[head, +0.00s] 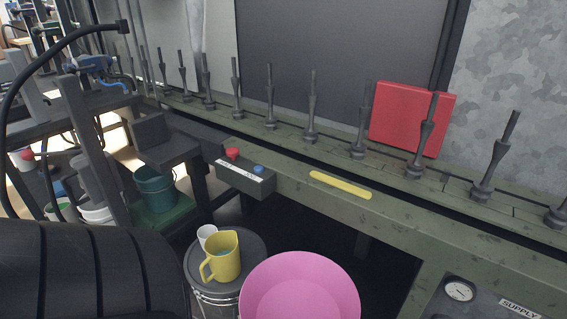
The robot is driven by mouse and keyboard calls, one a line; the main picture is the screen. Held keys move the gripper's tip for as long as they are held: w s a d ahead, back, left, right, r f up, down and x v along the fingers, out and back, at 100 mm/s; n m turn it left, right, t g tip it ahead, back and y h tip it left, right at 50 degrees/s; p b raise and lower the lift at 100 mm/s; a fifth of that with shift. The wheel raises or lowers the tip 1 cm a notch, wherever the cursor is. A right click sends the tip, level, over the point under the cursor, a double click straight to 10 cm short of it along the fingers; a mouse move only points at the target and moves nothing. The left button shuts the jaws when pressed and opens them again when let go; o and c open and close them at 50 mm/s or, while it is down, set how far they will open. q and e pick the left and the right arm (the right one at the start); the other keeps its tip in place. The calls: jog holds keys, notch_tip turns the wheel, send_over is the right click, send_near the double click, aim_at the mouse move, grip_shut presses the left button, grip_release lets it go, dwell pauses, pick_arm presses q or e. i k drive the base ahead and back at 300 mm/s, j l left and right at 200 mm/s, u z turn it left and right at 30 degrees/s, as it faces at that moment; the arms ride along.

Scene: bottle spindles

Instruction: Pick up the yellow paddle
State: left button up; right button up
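The yellow paddle (340,185) is a long, thin, flat strip with rounded ends. It lies on the front ledge of the green machine rail (410,232), right of the button box, tilted slightly down to the right in the head view. Nothing covers it and nothing holds it. Neither of my grippers shows in the head view.
Several dark upright spindles (311,110) line the rail behind the paddle. A red panel (408,112) stands behind them. A button box (245,180) is left of the paddle. Below are a pink basin (300,290) and a yellow jug (224,258). A black ribbed shape (85,275) fills the lower left.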

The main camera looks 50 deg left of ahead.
aim_at(358, 191)
jog(key=i+u, duration=0.1)
jog(key=u, duration=0.35)
jog(key=i+l+u, duration=0.1)
jog(key=u, duration=0.35)
jog(key=l+u, duration=0.1)
jog(key=u, duration=0.35)
jog(key=i+l+u, duration=0.1)
jog(key=u, duration=0.3)
jog(key=l, duration=0.1)
